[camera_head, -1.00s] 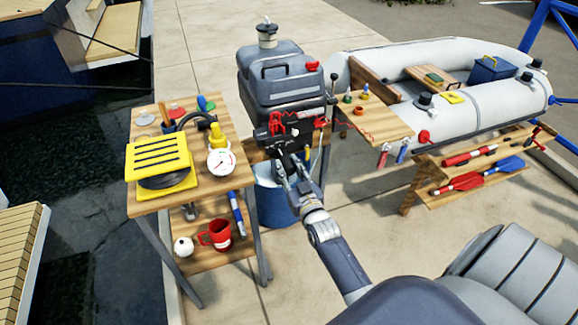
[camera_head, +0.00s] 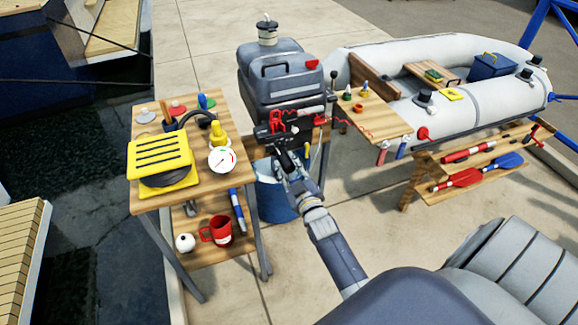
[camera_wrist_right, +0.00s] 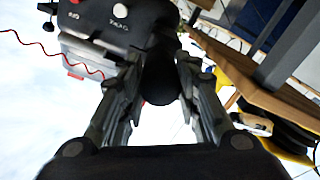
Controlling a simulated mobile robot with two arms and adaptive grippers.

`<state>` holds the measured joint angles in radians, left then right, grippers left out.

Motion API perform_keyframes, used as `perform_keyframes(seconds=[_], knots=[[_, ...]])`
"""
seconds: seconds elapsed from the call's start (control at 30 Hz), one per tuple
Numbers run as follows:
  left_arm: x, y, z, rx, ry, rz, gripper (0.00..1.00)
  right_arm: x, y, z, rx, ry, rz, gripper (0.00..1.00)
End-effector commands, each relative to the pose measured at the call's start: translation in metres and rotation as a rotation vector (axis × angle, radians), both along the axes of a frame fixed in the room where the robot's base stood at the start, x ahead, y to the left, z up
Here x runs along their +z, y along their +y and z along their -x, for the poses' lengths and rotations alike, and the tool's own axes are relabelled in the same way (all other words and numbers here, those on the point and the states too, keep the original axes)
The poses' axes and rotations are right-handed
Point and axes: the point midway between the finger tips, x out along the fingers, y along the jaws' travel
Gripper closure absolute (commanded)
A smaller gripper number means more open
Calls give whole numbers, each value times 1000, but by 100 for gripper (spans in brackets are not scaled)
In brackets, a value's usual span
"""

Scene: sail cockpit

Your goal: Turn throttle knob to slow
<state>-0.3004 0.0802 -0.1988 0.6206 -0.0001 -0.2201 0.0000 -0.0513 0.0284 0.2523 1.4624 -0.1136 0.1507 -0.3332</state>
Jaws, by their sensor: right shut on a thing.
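A grey outboard motor (camera_head: 283,80) stands at the middle of the head view, with red parts and a red coiled cord on its dark front panel. My right gripper (camera_head: 284,160) is at the lower front of this motor. In the wrist view my right gripper (camera_wrist_right: 160,95) is shut on a dark rounded knob (camera_wrist_right: 161,75), with a finger on each side. The knob sits close to the motor's dark panel (camera_wrist_right: 110,22), which carries small white lettering and a white button. I cannot read the lettering or see the knob's pointer. My left gripper is not in view.
A wooden cart (camera_head: 146,200) with a yellow pump, a gauge and a red mug (camera_head: 217,231) stands left. A blue bucket (camera_head: 275,200) is under the motor. A small wooden table (camera_head: 385,125) and a grey inflatable boat (camera_head: 470,110) are right.

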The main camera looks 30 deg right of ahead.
Motion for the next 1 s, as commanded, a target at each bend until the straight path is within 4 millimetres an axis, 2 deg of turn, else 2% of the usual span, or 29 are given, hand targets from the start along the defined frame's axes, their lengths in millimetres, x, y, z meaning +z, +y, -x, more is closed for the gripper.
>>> perform_keyframes(seconds=[0.2,0.23,0.3,0.73,0.87,1.0], knots=[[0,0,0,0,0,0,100,0,0,0,0,1,5,94],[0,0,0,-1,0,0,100,0,0,0,0,1,5,66],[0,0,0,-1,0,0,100,0,0,0,0,1,4,50],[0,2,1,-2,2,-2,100,-1,1,5,0,2,2,49],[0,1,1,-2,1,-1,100,-2,5,20,1,3,0,49],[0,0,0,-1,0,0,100,-2,11,46,0,4,1,49]])
